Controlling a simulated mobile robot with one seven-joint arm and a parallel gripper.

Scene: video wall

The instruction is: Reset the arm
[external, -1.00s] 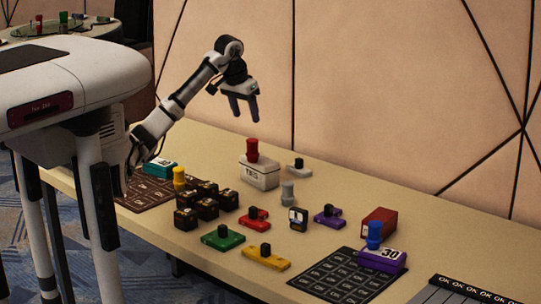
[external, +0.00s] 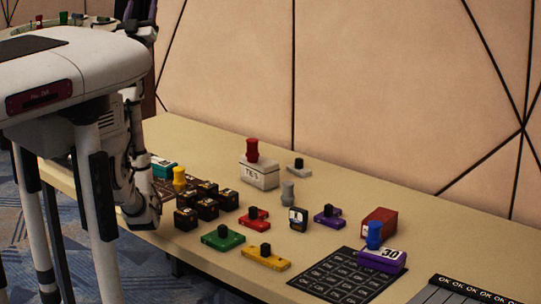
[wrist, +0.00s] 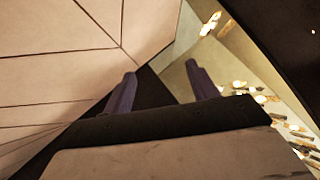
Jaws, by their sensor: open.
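My gripper (wrist: 160,69) shows in the wrist view with its two dark purple fingers spread apart and nothing between them. Beyond the fingers are wall panels with dark seams and ceiling lights, so it points up and away from the table. In the external view my arm (external: 138,170) is folded close beside my white body at the table's left end. My gripper cannot be made out clearly there; the upper arm area is partly hidden behind my body.
The table (external: 330,190) holds a white box (external: 259,174) with a red piece on top, several dark blocks (external: 207,208), a red box (external: 379,220), a purple block (external: 381,260) with a blue piece, and a dark grid mat (external: 340,277). A panelled wall (external: 400,80) stands behind.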

